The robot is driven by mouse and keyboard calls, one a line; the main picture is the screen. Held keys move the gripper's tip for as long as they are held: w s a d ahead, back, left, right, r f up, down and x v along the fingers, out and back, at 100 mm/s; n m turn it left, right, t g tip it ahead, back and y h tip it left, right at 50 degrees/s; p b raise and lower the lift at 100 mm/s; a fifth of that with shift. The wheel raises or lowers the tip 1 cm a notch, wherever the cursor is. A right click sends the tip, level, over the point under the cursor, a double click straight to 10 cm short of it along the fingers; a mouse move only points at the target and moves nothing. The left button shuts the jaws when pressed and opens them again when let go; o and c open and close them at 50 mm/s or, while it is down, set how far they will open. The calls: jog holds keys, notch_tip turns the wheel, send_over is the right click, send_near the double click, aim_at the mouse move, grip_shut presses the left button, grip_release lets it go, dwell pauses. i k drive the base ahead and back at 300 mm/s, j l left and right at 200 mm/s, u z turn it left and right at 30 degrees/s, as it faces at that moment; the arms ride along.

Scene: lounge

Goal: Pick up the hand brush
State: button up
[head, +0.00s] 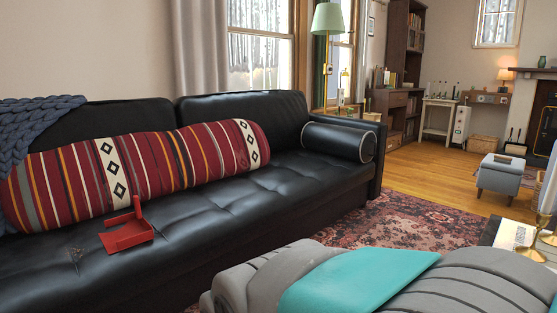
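A red object (127,232) lies on the black sofa seat in the head view, at the left, in front of the striped cushion. It has a flat, pan-like body and an upright handle at the back. It looks like a dustpan, and I cannot tell whether a brush is part of it. No other hand brush can be made out. My gripper is not in view. Grey and teal parts of my own body fill the bottom right and hide the floor there.
The black sofa (225,203) carries a long red striped cushion (150,165), a black bolster (339,141) and a blue knitted throw (32,128). A patterned rug (410,220) lies right of it. A grey footstool (500,178) stands farther right. Wooden floor behind is open.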

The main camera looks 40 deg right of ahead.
aim_at(501, 158)
jog(key=z, duration=2.55)
